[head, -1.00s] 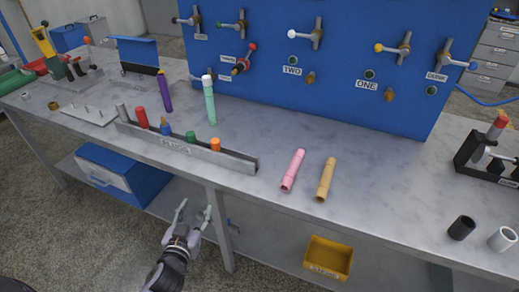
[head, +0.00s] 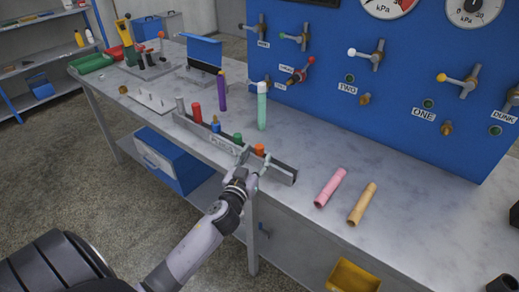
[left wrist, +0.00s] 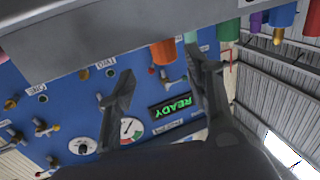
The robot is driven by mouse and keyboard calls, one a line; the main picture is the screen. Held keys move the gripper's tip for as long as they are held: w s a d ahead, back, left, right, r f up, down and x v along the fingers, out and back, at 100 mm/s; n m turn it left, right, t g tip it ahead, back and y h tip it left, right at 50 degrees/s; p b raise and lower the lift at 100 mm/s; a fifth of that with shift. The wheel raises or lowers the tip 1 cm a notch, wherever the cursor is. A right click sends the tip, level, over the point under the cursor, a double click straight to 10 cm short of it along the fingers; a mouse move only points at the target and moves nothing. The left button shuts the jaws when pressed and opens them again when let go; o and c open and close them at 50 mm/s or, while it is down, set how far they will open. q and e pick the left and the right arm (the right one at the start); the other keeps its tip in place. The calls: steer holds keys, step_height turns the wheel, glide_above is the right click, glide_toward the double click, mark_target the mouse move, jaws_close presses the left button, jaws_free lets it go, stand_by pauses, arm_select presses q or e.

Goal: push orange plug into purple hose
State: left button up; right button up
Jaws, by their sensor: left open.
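The orange plug (head: 260,149) stands at the near right part of the grey plug rack (head: 283,175), its top showing above the rack wall. The purple hose (head: 222,92) stands upright behind the rack, to the left of the teal hose. My left gripper (head: 249,166) is open and empty, just in front of the rack by the orange plug. In the left wrist view the orange plug (left wrist: 163,52) shows between and beyond the open fingers (left wrist: 165,78), apart from them. My right gripper is not in view.
The rack also holds a green plug (head: 238,138), a blue one (head: 215,125) and a red one (head: 196,113). A teal hose (head: 262,108) stands behind. A blue valve panel (head: 400,85) rises behind the bench.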

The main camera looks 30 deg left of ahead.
mark_target(258, 150)
arm_select(q)
steer(key=shift+a+p+x, duration=0.2)
steer(key=shift+p+x, duration=0.05)
steer(key=shift+x, duration=1.15)
steer(key=shift+a+p+x, duration=0.2)
steer(key=shift+x, duration=1.15)
steer(key=shift+s+f, duration=0.15)
steer(key=shift+c, duration=0.2)
jaws_close()
